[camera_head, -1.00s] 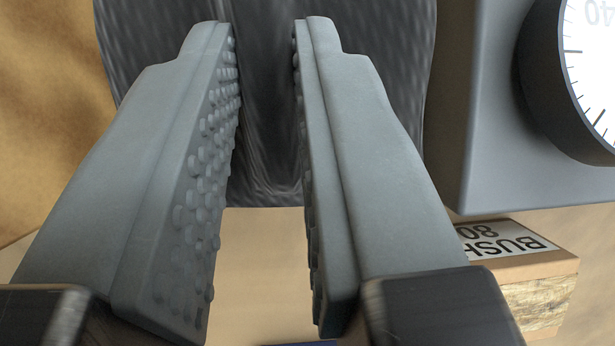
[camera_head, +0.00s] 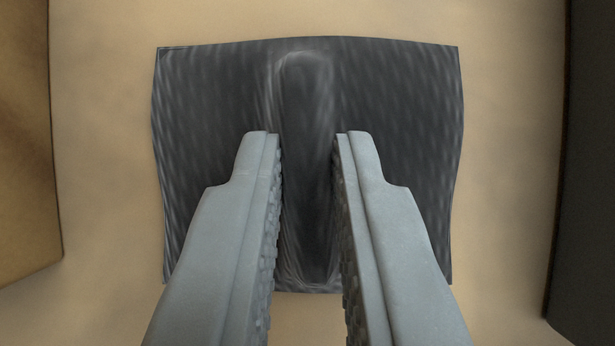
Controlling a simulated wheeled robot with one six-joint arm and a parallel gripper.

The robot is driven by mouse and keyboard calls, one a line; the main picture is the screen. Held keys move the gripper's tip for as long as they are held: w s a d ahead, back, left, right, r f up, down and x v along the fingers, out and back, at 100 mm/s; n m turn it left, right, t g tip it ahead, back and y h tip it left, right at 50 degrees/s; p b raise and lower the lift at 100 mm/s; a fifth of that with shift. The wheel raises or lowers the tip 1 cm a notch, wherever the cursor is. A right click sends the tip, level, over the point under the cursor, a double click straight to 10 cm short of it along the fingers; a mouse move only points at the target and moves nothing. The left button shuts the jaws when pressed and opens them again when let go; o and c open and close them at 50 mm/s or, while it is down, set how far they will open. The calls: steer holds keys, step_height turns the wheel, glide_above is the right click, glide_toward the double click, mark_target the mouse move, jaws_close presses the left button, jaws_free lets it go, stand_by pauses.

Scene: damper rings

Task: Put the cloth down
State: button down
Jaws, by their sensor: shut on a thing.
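The cloth (camera_head: 400,100) is dark grey with pale streaks. It is spread out roughly square, over or on a pale tan surface, with a raised ridge (camera_head: 306,90) along its middle. My gripper (camera_head: 307,135) comes in from the bottom of the view. Its two grey fingers stand on either side of the ridge and are shut on the cloth. The fingers hide part of the cloth's lower half. I cannot tell if all of the cloth touches the surface.
A brown object (camera_head: 25,140) stands along the left edge of the view. A dark, tall-sided object (camera_head: 590,160) stands along the right edge. The tan surface (camera_head: 100,110) is bare around the cloth.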

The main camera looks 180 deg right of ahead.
steer(key=shift+f, duration=0.1)
steer(key=c, duration=1.4)
jaws_free()
steer(key=shift+c, duration=0.2)
steer(key=v, duration=1.2)
steer(key=shift+r, duration=0.2)
